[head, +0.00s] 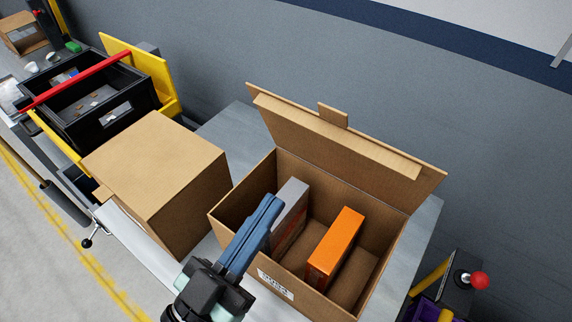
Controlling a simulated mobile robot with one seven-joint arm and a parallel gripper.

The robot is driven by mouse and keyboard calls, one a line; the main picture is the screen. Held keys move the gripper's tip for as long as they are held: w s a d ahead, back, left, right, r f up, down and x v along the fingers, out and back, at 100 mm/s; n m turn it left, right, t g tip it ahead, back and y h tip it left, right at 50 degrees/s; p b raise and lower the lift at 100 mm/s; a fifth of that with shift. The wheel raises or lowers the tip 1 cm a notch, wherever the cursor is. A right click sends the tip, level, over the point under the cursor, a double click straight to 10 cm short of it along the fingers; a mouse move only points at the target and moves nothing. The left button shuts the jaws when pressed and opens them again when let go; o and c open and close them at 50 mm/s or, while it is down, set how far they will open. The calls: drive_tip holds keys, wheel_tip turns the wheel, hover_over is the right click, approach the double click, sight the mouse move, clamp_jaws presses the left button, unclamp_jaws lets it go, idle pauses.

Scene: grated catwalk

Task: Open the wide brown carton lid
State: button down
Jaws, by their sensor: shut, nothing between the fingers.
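The wide brown carton (230,208) stands on a grey surface right of centre. Its lid (345,135) is raised and leans back toward the wall, with a small tab on its upper edge. Inside the carton are an orange box (336,243) and a grey box (289,213). My gripper (272,203) is shut with nothing in it. In the picture its fingers overlap the carton's left front side and opening; I cannot tell whether they touch it.
A closed brown carton (158,172) stands just left of the open one. A black bin (100,108) with a red bar and yellow lid is at upper left. A red-knobbed lever (479,280) is at lower right. A grey wall rises behind.

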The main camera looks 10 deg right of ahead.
drive_tip(key=p, duration=0.7)
approach(333, 115)
drive_tip(key=x, duration=0.5)
drive_tip(key=shift+w+d+r, duration=0.1)
drive_tip(key=shift+r, duration=0.15)
drive_tip(key=shift+w+d+r, duration=0.1)
drive_tip(key=shift+w+d, duration=0.4)
